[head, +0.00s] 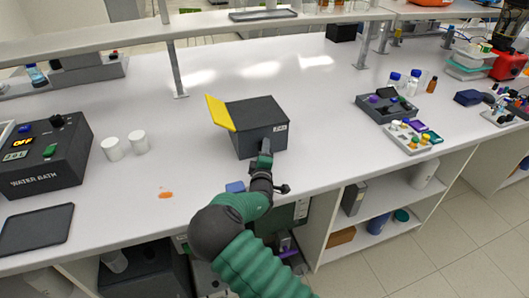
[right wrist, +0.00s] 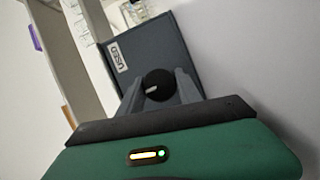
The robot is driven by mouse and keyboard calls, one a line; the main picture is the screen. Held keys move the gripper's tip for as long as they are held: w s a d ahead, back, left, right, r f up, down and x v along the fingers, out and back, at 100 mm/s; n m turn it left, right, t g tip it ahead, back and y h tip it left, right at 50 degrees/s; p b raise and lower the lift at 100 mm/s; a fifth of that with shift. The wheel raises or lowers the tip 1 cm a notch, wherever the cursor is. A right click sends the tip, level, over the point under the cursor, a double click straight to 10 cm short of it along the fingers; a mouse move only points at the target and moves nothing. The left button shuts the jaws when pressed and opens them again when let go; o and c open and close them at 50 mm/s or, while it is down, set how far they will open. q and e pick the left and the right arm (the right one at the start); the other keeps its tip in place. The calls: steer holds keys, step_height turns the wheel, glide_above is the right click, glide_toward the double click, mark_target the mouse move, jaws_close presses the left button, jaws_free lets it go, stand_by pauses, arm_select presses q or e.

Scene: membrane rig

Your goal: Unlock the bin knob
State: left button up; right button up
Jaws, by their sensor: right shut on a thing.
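The bin is a dark grey box (head: 258,115) on the bench, with a yellow flap (head: 219,113) standing tilted at its left side. In the right wrist view the bin's front face (right wrist: 165,50) carries a white "USED" label (right wrist: 118,55). A round black knob (right wrist: 157,83) with a pale mark sits on that face. My right gripper (right wrist: 160,88) is shut on the knob, one finger on each side. In the head view my right gripper (head: 265,155) reaches the bin's front and hides the knob. My left gripper is not in view.
A water bath (head: 45,155) and two white cups (head: 138,141) stand to the left, near an orange spill (head: 166,194). A small blue object (head: 235,187) lies near the front edge by my arm. A grey tray of parts (head: 385,105) is to the right.

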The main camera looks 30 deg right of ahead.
steer(key=shift+a+f, duration=0.15)
steer(key=shift+f, duration=0.1)
steer(key=o, duration=1.4)
steer(key=shift+c, duration=0.2)
steer(key=shift+r, duration=0.1)
